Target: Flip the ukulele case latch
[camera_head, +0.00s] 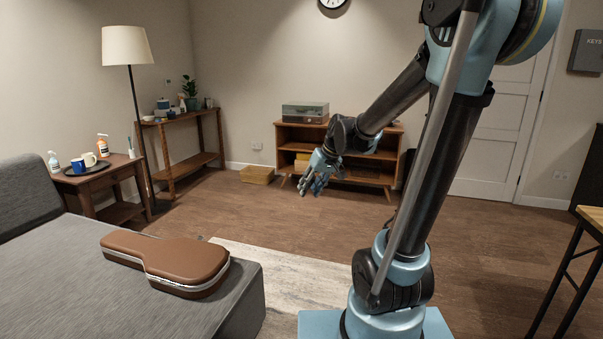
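The brown ukulele case (172,258) lies flat and closed on the grey sofa (60,275) at the lower left. A pale seam runs around its side. The latch is too small to make out. My gripper (313,190) hangs in the air near the picture's middle, to the right of the case and well apart from it. Its fingers point down and look spread, with nothing visible between them.
A pale rug (285,275) lies beside the sofa. A side table (100,175) with mugs and bottles and a floor lamp (128,48) stand at the left. A wooden cabinet (293,136) stands behind my gripper. The wooden floor (250,215) between is clear.

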